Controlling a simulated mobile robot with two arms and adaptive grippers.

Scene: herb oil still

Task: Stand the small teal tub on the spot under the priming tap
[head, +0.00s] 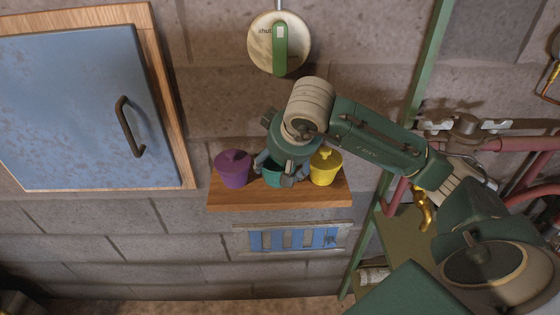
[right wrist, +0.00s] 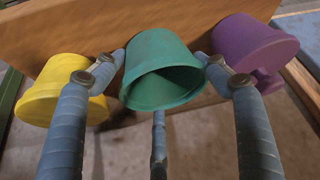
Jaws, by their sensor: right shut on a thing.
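The small teal tub (head: 272,179) is on a small wooden shelf (head: 281,196), between a purple tub and a yellow tub. My right gripper (head: 275,170) reaches down over it and hides much of it in the head view. In the right wrist view the teal tub (right wrist: 160,62) has an open, dark mouth, and the fingers (right wrist: 161,58) are shut on its two sides. A brass tap (head: 423,212) hangs at the right, below red pipes; whether it is the priming tap, I cannot tell. The spot under it is not clearly visible. My left gripper is not in view.
The lidded purple tub (head: 232,168) and yellow tub (head: 325,166) stand close on either side. A green frame post (head: 428,55) and red pipes (head: 515,144) are at the right. A blue cabinet door (head: 75,110) is at the left, a dial with a green handle (head: 280,45) above.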

